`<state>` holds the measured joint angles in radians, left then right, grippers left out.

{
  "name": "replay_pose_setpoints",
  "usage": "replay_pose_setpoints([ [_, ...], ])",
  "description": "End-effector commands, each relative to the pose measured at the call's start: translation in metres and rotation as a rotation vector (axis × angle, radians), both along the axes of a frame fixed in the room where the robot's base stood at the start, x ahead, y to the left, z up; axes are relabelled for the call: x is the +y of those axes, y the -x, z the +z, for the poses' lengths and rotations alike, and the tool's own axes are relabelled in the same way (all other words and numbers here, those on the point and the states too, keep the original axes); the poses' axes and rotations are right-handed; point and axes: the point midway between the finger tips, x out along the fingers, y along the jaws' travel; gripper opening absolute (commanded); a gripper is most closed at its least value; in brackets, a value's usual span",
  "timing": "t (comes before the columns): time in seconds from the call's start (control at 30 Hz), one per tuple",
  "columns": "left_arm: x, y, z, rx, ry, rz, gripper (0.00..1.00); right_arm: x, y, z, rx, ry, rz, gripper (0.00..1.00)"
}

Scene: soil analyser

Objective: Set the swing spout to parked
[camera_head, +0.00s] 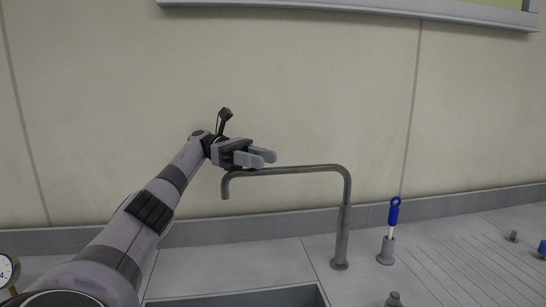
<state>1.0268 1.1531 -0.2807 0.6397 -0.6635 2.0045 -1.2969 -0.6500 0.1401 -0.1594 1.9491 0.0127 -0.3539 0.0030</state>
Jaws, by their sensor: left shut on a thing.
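The swing spout (298,170) is a thin grey metal pipe. It rises from an upright post (342,240) on the counter, runs left in a long horizontal arm and bends down at its tip (225,188). My left gripper (262,159) is at the outer part of the spout, near the downward bend. Its two grey fingers lie at the pipe and it is shut on the spout. The fingers hide a little of the pipe there. My right gripper is not in view.
A sink basin (240,300) is at the bottom edge, left of the post. A blue-handled brush (393,212) stands in a grey holder (386,253) right of the post. A round gauge (6,270) is at far left.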

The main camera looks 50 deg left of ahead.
Motion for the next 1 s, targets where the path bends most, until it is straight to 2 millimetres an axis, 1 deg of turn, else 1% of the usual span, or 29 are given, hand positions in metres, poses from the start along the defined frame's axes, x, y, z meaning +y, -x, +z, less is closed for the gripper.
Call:
replay_pose_setpoints([
  [0.03, 0.0029, 0.0016, 0.0037, -0.009, 0.005, 0.008, 0.0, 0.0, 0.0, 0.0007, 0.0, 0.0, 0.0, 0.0],
  [0.47, 0.0052, 0.003, 0.0057, -0.015, 0.007, 0.014, 0.0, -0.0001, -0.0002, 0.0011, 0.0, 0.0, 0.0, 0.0],
  [0.5, 0.0052, 0.003, 0.0059, -0.015, 0.007, 0.014, 0.48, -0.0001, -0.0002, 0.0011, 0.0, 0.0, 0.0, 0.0],
  [0.53, 0.0052, 0.0031, 0.0059, -0.015, 0.007, 0.014, 0.58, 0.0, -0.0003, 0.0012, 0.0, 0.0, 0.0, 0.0],
  [0.87, 0.0028, 0.0018, 0.0027, -0.006, 0.003, 0.006, 0.58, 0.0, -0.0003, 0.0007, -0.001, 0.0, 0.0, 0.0],
  [1.0, -0.0047, -0.0053, 0.0015, -0.006, 0.003, 0.002, 0.58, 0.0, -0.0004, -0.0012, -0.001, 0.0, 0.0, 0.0],
])
